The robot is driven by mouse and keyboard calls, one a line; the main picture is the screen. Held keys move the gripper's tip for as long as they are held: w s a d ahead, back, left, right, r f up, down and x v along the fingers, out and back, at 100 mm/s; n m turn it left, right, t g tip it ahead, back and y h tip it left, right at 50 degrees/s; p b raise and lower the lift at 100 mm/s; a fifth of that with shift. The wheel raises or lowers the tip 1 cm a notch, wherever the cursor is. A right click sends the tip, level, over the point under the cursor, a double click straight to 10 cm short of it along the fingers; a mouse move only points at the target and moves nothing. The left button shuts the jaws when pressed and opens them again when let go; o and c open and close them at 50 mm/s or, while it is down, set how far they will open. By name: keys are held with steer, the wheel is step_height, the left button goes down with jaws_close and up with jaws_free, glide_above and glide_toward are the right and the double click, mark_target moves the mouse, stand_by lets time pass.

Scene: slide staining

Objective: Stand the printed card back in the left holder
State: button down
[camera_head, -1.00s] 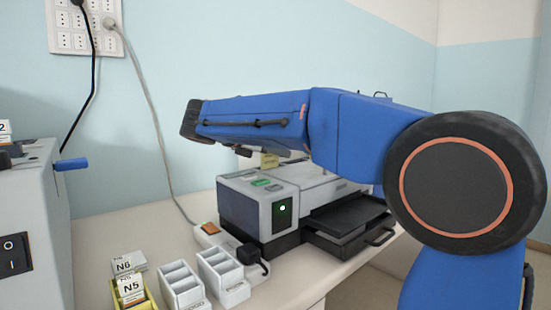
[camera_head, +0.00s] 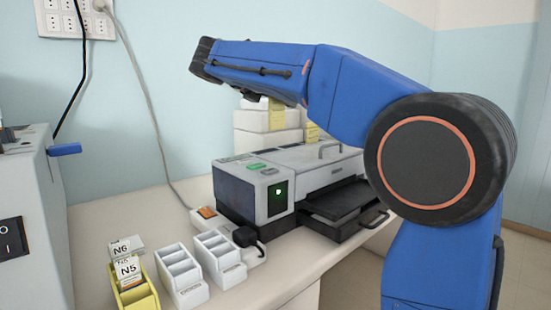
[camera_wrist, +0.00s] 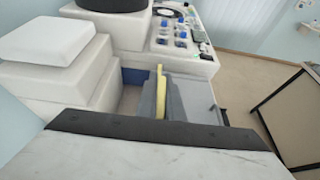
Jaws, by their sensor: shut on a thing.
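My gripper (camera_wrist: 160,98) shows in the wrist view as two grey fingers shut on a thin yellow piece, which I take to be the printed card (camera_wrist: 160,80), seen nearly edge-on. Its print is not readable. At the bottom left of the head view stand a yellow holder (camera_head: 141,303) with cards marked N6 and N5, a left white holder (camera_head: 188,296) and a right white holder (camera_head: 230,283). Both white holders have slots and show no card. The gripper is apart from all three.
A grey and black machine (camera_head: 262,195) with a green light and a pulled-out dark tray (camera_head: 352,202) stands behind the holders. White boxes (camera_head: 262,139) are stacked behind it. A power strip and plug (camera_head: 246,238) lie beside the right white holder. A grey device (camera_head: 30,200) stands at left.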

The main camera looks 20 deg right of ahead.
mark_target(269, 119)
steer(key=w+d, duration=0.2)
steer(key=d, duration=0.3)
steer(key=shift+d+f, duration=0.15)
steer(key=shift+f, duration=2.35)
steer(key=shift+d+f, duration=0.1)
steer(key=shift+f, duration=2.35)
steer(key=shift+f, duration=0.1)
steer(key=c, duration=1.9)
jaws_free()
steer(key=v, duration=1.2)
steer(key=shift+s, duration=0.1)
